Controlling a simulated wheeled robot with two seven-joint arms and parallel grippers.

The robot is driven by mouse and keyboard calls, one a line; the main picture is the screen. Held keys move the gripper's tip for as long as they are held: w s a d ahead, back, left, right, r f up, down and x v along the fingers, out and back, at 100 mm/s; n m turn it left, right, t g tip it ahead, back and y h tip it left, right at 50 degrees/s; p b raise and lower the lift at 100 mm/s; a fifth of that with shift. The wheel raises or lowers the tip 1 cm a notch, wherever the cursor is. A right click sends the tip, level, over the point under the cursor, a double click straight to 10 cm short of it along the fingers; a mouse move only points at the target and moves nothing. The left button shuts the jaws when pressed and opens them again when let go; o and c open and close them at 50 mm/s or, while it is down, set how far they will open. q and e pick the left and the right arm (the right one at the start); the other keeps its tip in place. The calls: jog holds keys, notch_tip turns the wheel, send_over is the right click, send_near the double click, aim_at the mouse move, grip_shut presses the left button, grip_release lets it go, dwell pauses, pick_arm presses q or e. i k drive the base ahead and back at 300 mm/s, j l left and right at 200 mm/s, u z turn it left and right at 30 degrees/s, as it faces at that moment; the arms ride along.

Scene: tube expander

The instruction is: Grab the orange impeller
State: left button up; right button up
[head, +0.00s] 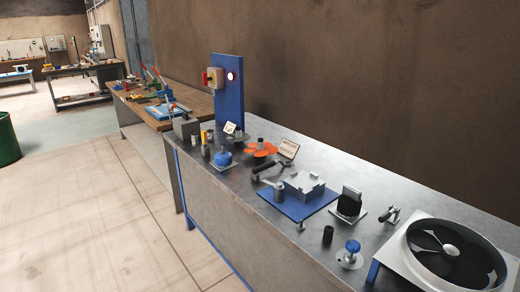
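The orange impeller (261,150) lies flat on the grey metal workbench (330,166), right of the foot of a blue upright panel. It looks like a flat orange wheel with lobes, and a small grey cylinder (261,141) stands at its middle. Neither of my grippers shows in the head view, so I cannot see whether they are open or shut.
Near the impeller are the blue panel (229,95), a blue round part (223,158) and a tilted card (289,149). A blue plate with a grey block (304,184) and a large fan (450,252) stand to the right. Floor (95,210) is clear at left.

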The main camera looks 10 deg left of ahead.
aim_at(264, 148)
jog(key=i+j, duration=0.7)
jog(key=i+j+u, duration=0.15)
jog(key=i+j, duration=1.1)
jog(key=i, duration=0.8)
jog(key=j+u, duration=0.05)
jog(key=j, duration=0.05)
